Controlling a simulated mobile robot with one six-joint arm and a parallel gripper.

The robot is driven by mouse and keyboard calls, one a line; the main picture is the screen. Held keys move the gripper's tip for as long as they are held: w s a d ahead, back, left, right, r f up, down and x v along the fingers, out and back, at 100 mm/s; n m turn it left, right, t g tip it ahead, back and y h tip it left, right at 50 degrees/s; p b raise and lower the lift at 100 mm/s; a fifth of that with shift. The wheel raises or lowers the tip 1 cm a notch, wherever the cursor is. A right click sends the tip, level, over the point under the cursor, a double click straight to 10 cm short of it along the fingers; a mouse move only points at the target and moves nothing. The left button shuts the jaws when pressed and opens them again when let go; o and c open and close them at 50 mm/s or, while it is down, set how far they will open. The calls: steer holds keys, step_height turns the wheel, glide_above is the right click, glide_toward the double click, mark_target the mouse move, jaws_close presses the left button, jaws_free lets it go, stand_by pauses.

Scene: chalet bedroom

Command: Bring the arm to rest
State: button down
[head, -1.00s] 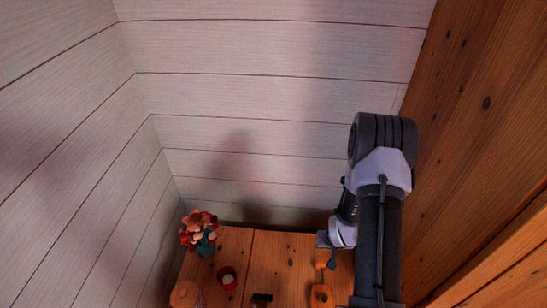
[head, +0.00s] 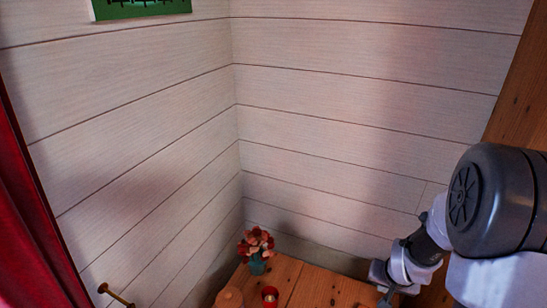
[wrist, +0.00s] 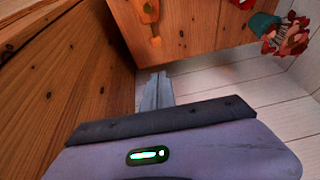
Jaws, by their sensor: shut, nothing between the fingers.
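My arm stands at the right of the head view, bent, with its large dark joint close to the camera. My gripper (head: 384,292) shows small at the lower right, over the right side of the wooden tabletop (head: 325,290). In the wrist view my gripper (wrist: 157,80) is shut, its fingers together with nothing between them. Its fingers appear clear of the wooden furniture. The tips stand out against the pale plank wall.
A teal pot of red flowers (head: 256,252) stands at the table's back corner. A red cup (head: 269,296) and a wooden jar (head: 229,298) are nearer. An orange item (wrist: 150,15) shows in the wrist view. A red curtain (head: 35,220) hangs left; a wooden wall (wrist: 70,70) is close.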

steer(key=s+a+r, duration=0.2)
steer(key=a+r, duration=0.5)
steer(key=r, duration=0.4)
steer(key=s+a+r+t+y, duration=0.1)
steer(key=s+a+r, duration=0.5)
steer(key=s, duration=0.2)
steer(key=s+a+r+y, duration=0.2)
steer(key=s+a+r, duration=0.4)
steer(key=s+a, duration=0.1)
steer(key=shift+s+a+r+n+t+y, duration=0.3)
steer(key=shift+s+r+n+t, duration=0.1)
steer(key=shift+s, duration=0.45)
